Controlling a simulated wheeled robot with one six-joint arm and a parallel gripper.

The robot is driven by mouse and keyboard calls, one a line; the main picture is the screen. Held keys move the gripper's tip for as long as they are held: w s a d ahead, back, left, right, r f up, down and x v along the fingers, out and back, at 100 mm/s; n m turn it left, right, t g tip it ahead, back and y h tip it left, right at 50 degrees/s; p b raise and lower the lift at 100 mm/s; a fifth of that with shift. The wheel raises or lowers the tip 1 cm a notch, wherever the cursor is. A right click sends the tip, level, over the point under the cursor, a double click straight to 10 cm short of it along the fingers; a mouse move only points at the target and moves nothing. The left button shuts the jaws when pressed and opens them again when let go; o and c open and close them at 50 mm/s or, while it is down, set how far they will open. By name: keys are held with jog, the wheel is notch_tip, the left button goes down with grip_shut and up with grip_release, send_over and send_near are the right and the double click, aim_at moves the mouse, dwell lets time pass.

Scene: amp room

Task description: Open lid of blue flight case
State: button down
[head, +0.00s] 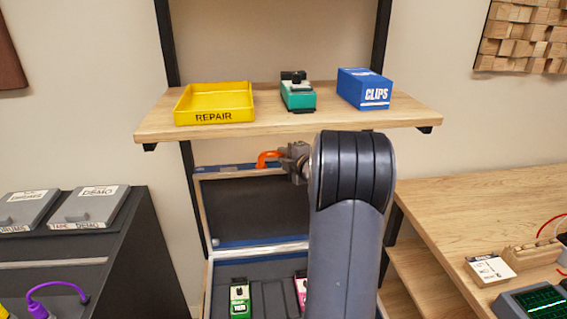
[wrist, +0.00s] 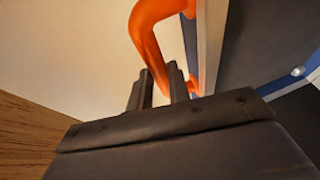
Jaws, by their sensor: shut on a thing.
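The blue flight case (head: 206,297) stands below the shelf in the head view, with its lid (head: 240,208) raised steeply and its dark lining showing. An orange handle (head: 266,156) sits at the top edge of the lid. My gripper (head: 287,160) is at this handle, and its jaws are shut on it. In the wrist view the orange handle (wrist: 146,40) curves down to the jaws (wrist: 160,90), next to the blue and metal edge of the lid (wrist: 200,45). My arm hides the right part of the case and lid.
A wooden shelf (head: 290,122) hangs just above the lid, holding a yellow REPAIR tray (head: 215,100), a teal pedal (head: 298,95) and a blue CLIPS box (head: 364,88). Green (head: 240,297) and pink (head: 300,286) pedals lie in the case. A wooden bench (head: 480,205) stands right.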

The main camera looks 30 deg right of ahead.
jog(key=shift+s+a+t+b, duration=0.25)
jog(key=shift+s+a+b, duration=0.15)
jog(key=shift+s+b, duration=0.5)
jog(key=shift+s+a+t+b, duration=0.3)
jog(key=shift+s+b, duration=0.35)
jog(key=shift+b, duration=0.4)
jog(key=c, duration=1.3)
grip_release()
jog(key=s, duration=0.7)
jog(key=s+r, duration=0.1)
jog(key=s, duration=0.2)
jog(key=shift+s+a, duration=0.35)
